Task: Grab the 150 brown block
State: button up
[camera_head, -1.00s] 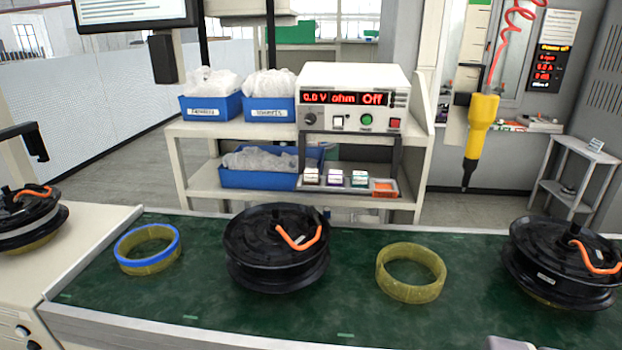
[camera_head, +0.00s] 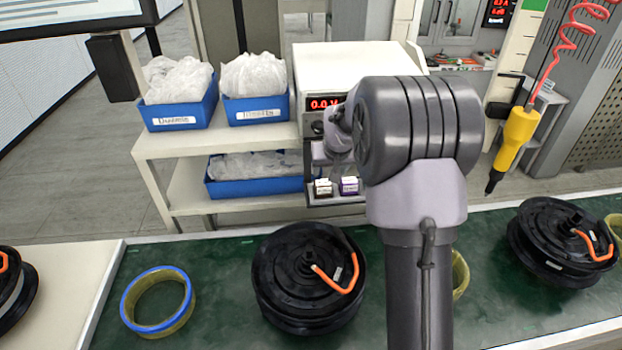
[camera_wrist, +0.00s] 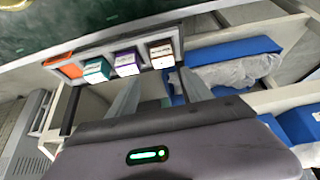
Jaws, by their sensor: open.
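The brown block (camera_wrist: 161,52) sits in the end slot of a grey tray (camera_wrist: 110,45), its white label towards me. In the head view the same brown block (camera_head: 323,187) is on the lower shelf, left of a purple block (camera_head: 349,185). In the wrist view the purple block (camera_wrist: 127,62) is beside it and a green block (camera_wrist: 97,70) is further left. My gripper (camera_wrist: 160,78) is open and empty, its two fingers pointing towards the brown block, which shows between and beyond the tips.
An orange-floored slot (camera_wrist: 70,70) ends the tray. Blue bins with bags (camera_head: 180,115) fill the shelf's left side. The power supply (camera_head: 305,75) stands above the tray. The green conveyor (camera_head: 220,270) carries a black hub motor (camera_head: 308,280) and a blue-rimmed ring (camera_head: 158,302).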

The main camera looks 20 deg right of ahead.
aim_at(323, 182)
jog(key=x, duration=0.4)
jog(key=b+x, duration=0.1)
jog(key=x, duration=0.6)
jog(key=shift+w+a+f+b, duration=0.3)
jog(key=shift+w+f+b, duration=0.05)
jog(key=shift+b, duration=0.05)
jog(key=shift+r, duration=0.1)
jog(key=shift+s, duration=0.1)
jog(key=shift+c, duration=0.4)
jog(key=c, duration=1.1)
jog(key=shift+c, duration=0.2)
